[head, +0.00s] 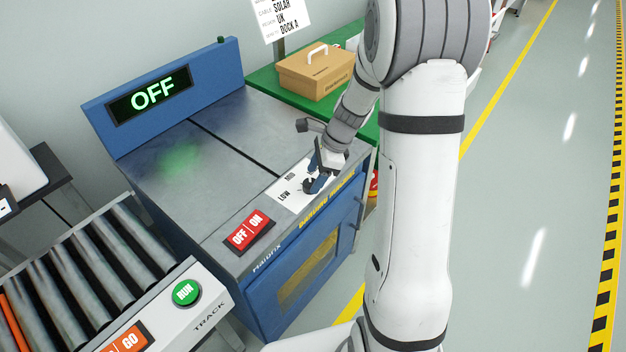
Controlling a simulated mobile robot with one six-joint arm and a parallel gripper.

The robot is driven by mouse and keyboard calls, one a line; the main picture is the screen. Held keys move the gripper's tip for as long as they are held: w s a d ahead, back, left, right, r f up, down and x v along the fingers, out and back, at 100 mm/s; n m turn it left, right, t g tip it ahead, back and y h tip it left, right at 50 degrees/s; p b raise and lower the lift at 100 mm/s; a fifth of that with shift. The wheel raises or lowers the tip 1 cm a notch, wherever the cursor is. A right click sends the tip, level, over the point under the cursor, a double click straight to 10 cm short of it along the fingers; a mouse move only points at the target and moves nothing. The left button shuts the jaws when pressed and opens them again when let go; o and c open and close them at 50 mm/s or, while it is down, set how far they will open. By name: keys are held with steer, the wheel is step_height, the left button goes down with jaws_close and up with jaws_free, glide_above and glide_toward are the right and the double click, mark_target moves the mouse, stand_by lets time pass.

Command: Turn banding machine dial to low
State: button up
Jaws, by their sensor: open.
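The blue banding machine (225,135) stands in the middle left with a grey metal top. Its display (151,95) reads OFF in green. A white label plate (284,196) near the front right edge shows LOW and part of another marking. A dark dial (309,186) sits on this plate, partly hidden by my gripper.
A red OFF/ON switch (248,232) is on the machine's front left corner. A roller track (95,265) with a green RUN button (186,292) is at lower left. A cardboard box (315,75) sits on a green table (262,80) behind. Open floor lies to the right.

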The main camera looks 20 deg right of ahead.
steer(key=shift+x, duration=1.05)
steer(key=c, duration=1)
